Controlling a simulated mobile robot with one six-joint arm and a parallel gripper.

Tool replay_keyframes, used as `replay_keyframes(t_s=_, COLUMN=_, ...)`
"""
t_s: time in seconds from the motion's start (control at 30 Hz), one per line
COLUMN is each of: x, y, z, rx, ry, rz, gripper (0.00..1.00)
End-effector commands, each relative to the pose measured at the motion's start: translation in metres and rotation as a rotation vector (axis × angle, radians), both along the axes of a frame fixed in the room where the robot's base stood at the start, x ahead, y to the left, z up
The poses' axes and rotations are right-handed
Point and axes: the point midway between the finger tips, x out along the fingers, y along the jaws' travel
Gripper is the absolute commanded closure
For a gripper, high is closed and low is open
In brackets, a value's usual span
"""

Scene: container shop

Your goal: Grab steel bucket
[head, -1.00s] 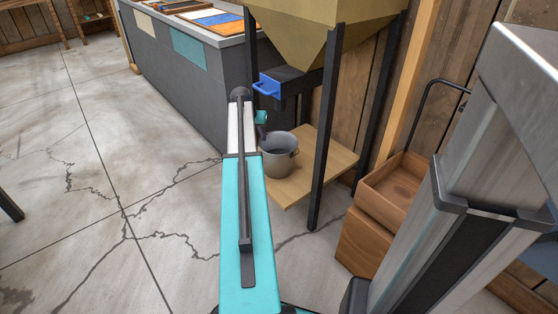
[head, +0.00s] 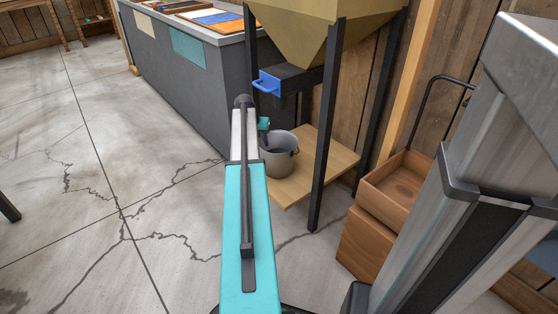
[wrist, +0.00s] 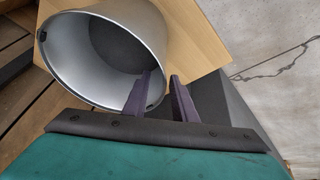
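The steel bucket (head: 281,160) stands upright on a wooden board under the hopper in the head view. It fills the upper left of the wrist view (wrist: 62,48), its open mouth facing the camera. My gripper (wrist: 160,76) is open, with two dark fingers apart. In the wrist view the left finger overlaps the bucket's mouth and the right finger lies outside the rim, so the rim runs between them. I cannot tell whether either finger touches it. In the head view my gripper (head: 264,136) is at the bucket's left rim, partly hidden by my arm.
The hopper (head: 315,25) stands on dark legs (head: 325,130) around the wooden board (head: 310,172), with a blue handle (head: 267,84) in front. A grey counter (head: 190,75) is behind on the left. Wooden boxes (head: 385,215) are at right.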

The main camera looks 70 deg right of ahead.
Motion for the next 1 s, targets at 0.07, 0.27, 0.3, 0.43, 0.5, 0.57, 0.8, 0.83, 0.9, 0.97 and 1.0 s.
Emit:
replay_keyframes(t_s=0.07, x=-0.0002, y=-0.0001, z=0.0004, rx=0.000, ry=0.000, rz=0.000, gripper=0.75)
replay_keyframes(t_s=0.27, x=-0.0003, y=0.0000, z=0.0004, rx=0.000, ry=0.000, rz=0.000, gripper=0.75)
replay_keyframes(t_s=0.3, x=-0.0003, y=0.0000, z=0.0004, rx=0.000, ry=0.000, rz=0.000, gripper=0.75)
replay_keyframes(t_s=0.43, x=-0.0004, y=0.0000, z=0.0004, rx=0.000, ry=0.000, rz=0.000, gripper=0.75)
replay_keyframes(t_s=0.5, x=-0.0004, y=0.0000, z=0.0004, rx=0.000, ry=0.000, rz=0.000, gripper=0.79)
replay_keyframes(t_s=0.57, x=-0.0004, y=0.0000, z=0.0004, rx=0.000, ry=0.000, rz=0.000, gripper=0.89)
replay_keyframes(t_s=0.8, x=-0.0009, y=-0.0001, z=0.0004, rx=0.000, ry=0.001, rz=-0.001, gripper=1.00)
replay_keyframes(t_s=0.83, x=-0.0009, y=-0.0001, z=0.0004, rx=0.000, ry=0.001, rz=-0.001, gripper=1.00)
replay_keyframes(t_s=0.9, x=-0.0009, y=-0.0002, z=0.0005, rx=0.000, ry=0.001, rz=-0.001, gripper=1.00)
replay_keyframes(t_s=0.97, x=-0.0011, y=-0.0003, z=0.0005, rx=0.000, ry=0.001, rz=-0.001, gripper=1.00)
replay_keyframes(t_s=1.0, x=-0.0011, y=-0.0003, z=0.0005, rx=0.000, ry=0.001, rz=-0.001, gripper=1.00)
